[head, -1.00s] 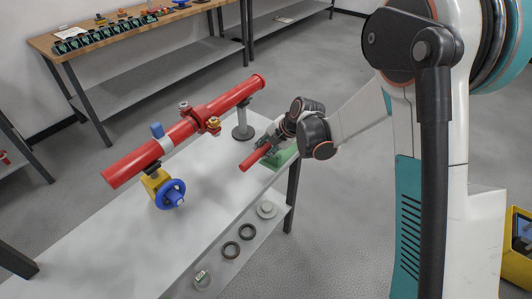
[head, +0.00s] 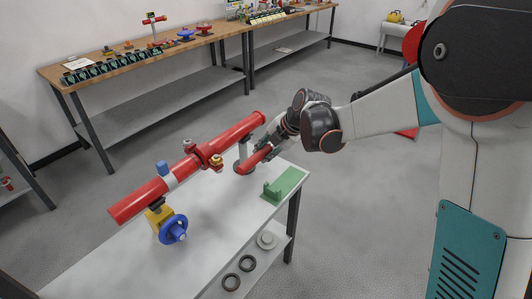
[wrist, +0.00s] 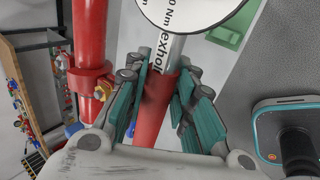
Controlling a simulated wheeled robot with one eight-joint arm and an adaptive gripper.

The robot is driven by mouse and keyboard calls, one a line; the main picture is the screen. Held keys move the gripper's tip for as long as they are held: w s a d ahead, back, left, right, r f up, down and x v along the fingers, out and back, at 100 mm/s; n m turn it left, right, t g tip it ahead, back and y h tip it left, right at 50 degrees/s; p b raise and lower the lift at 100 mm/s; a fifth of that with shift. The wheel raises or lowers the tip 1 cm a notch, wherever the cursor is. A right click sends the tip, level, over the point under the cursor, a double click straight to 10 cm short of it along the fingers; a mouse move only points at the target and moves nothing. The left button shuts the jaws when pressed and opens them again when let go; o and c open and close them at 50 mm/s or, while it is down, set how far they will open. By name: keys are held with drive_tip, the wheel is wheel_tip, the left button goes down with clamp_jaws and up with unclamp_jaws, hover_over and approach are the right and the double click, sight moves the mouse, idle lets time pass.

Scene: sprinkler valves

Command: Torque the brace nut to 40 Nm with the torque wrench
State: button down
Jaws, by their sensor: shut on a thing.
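The torque wrench shows in the head view as a red handle (head: 254,160) held above the far end of the table. My gripper (head: 272,146) is shut on that handle. In the wrist view the fingers (wrist: 160,95) press on both sides of the red grip (wrist: 152,118), and a silver shaft (wrist: 174,50) with lettering runs up to a pale round part (wrist: 188,10). A brass-coloured nut (head: 216,160), apparently the brace nut, sits on the red pipe's clamp, left of the wrench and apart from it. It also shows in the wrist view (wrist: 101,90).
The red pipe (head: 150,195) runs along the table (head: 205,225), with a blue handwheel valve (head: 173,229) at its near end. An empty green cradle (head: 285,186) stands at the table's right corner. Dark rings (head: 231,281) lie on the lower shelf. A wooden bench (head: 130,55) stands behind.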

drive_tip(key=shift+r, duration=0.15)
drive_tip(key=shift+r+p, duration=1.3)
drive_tip(key=shift+r, duration=0.6)
drive_tip(key=shift+f, duration=0.1)
